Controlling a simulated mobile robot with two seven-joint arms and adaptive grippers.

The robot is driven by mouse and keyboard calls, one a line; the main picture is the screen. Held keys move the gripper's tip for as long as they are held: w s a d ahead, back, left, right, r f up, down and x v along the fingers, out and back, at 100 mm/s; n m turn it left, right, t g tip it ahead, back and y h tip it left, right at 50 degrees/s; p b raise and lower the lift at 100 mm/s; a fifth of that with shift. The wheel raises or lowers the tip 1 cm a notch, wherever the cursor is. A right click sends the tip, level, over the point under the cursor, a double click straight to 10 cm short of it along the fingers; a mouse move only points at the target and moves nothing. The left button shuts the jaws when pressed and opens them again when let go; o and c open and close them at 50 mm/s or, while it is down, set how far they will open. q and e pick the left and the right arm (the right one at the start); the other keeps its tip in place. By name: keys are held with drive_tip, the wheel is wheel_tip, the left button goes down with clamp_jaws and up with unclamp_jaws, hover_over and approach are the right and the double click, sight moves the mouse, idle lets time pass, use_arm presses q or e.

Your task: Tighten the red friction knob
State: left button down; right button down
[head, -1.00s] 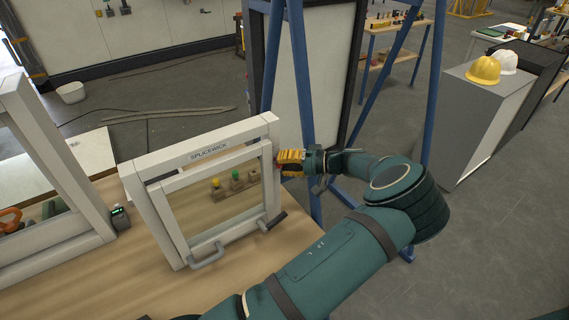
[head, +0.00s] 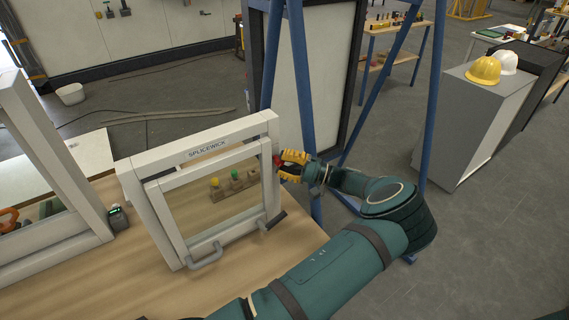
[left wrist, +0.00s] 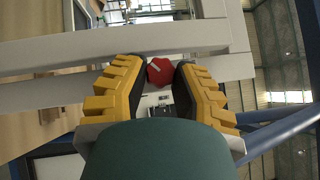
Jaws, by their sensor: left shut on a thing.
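The red friction knob (left wrist: 160,71) shows in the left wrist view, on the white frame member, between the tips of my left gripper's yellow-and-black fingers (left wrist: 160,78). The fingers are shut on it, one on each side. In the head view my left gripper (head: 281,162) is at the right edge of the small white window frame (head: 190,152), with a bit of red showing at its tips. The frame stands upright on the wooden bench, with a grey handle (head: 205,257) at its lower edge. My right gripper is not in view.
A larger white frame (head: 52,165) stands at the left of the bench (head: 130,285), with a small dark device (head: 118,218) beside it. Blue stand legs (head: 300,90) rise close behind my left gripper. A grey cabinet (head: 470,120) with helmets stands at the right.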

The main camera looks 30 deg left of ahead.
use_arm(q)
drive_tip(key=shift+a, duration=0.1)
idle(0.3)
drive_tip(key=c, duration=0.7)
unclamp_jaws()
drive_tip(key=v, duration=1.2)
drive_tip(key=shift+f, duration=0.1)
